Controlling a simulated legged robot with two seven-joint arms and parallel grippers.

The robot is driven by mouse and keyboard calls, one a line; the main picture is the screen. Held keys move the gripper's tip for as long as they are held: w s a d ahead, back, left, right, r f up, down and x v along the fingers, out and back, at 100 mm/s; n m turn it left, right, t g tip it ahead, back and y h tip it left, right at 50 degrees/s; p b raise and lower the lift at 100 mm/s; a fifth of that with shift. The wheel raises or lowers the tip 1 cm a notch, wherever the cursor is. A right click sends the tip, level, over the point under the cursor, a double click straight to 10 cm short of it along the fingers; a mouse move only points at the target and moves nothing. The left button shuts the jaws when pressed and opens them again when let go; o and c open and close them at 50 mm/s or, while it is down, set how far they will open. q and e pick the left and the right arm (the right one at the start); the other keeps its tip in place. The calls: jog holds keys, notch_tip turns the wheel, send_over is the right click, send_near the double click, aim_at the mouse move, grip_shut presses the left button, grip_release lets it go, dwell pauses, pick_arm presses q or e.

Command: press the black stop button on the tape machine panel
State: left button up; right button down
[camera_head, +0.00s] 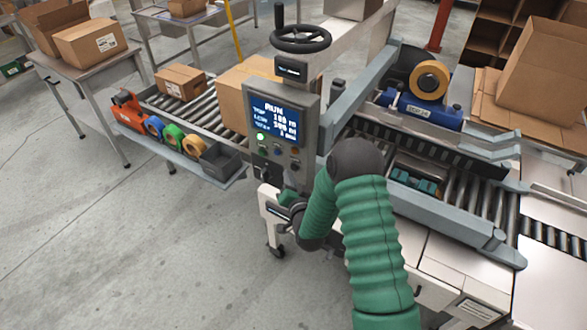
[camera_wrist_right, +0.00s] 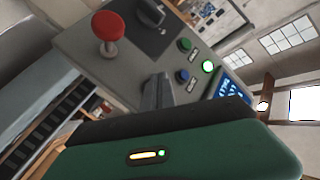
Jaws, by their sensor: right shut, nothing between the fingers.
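The tape machine panel (camera_head: 312,112) is a grey box on a post with a lit blue screen (camera_head: 275,118) and small buttons below it. In the right wrist view the panel (camera_wrist_right: 125,65) is close and tilted. It shows a red mushroom button (camera_wrist_right: 109,32), a black selector (camera_wrist_right: 150,14), a green button (camera_wrist_right: 185,45), a blue button (camera_wrist_right: 183,76) and a lit button (camera_wrist_right: 208,66). I cannot make out the black stop button. My right gripper (camera_wrist_right: 158,88) is shut and empty, its grey fingertips in front of the panel; contact is unclear. My left gripper is out of view.
A black handwheel (camera_head: 300,39) stands above the panel. A roller conveyor with cartons (camera_head: 180,82) runs behind it. A shelf with tape rolls (camera_head: 174,137) sits to the left. A blue tape head (camera_head: 425,108) is on the right. Open floor lies at front left.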

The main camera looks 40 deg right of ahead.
dwell(0.7)
jog(key=shift+w+d+r, duration=0.1)
jog(key=shift+d, duration=0.25)
jog(key=shift+w+d+b, duration=0.15)
jog(key=shift+d+b, duration=0.15)
jog(key=shift+d, duration=0.1)
dwell(0.6)
jog(key=shift+s+a, duration=0.3)
jog(key=shift+a, duration=0.45)
jog(key=shift+s+a, duration=0.35)
jog(key=shift+a, duration=0.45)
jog(key=shift+s+a, duration=0.3)
jog(key=shift+a, duration=0.5)
jog(key=shift+s+a, duration=0.35)
jog(key=shift+a, duration=0.45)
